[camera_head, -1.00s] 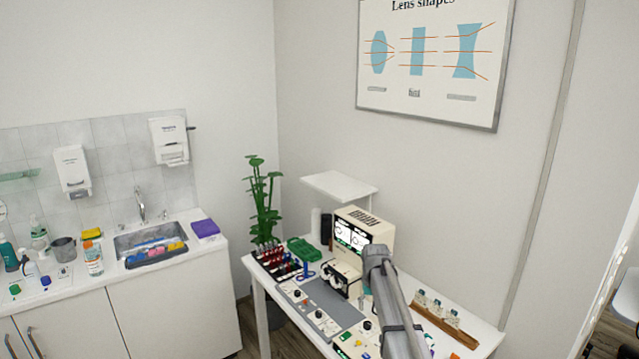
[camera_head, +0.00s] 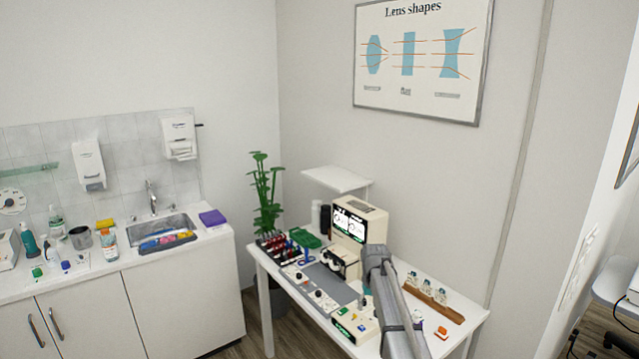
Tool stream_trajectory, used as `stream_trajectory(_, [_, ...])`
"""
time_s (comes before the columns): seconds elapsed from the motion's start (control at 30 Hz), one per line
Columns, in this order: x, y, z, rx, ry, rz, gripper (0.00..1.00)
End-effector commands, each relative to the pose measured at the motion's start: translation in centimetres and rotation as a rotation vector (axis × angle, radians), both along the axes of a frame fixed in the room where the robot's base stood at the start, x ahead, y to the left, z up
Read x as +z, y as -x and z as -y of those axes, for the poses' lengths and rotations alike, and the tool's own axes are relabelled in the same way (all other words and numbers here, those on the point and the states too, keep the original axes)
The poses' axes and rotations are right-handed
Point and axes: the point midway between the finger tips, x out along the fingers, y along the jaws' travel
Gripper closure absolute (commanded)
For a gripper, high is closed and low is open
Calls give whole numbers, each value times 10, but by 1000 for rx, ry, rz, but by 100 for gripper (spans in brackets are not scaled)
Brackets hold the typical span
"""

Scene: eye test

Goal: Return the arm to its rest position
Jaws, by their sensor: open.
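My arm (camera_head: 393,300) rises from the bottom edge of the head view, right of the middle. Its grey links stand in front of the white table (camera_head: 462,318) and cover part of it. My gripper does not show; it is outside the picture or hidden behind the arm links. I cannot tell whether the arm touches anything on the table.
A cream instrument (camera_head: 372,220) with a screen stands on the table behind my arm. A wooden rack (camera_head: 440,300) lies to the right, a green-and-cream box (camera_head: 352,322) to the left. A sink counter (camera_head: 190,246) stands at the left.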

Motion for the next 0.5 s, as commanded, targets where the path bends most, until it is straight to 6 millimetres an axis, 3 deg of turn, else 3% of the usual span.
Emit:
stream_trajectory(0.17, [0,0,0,0,0,0,27])
stream_trajectory(0.5, [-7,33,2,-9,0,0,27])
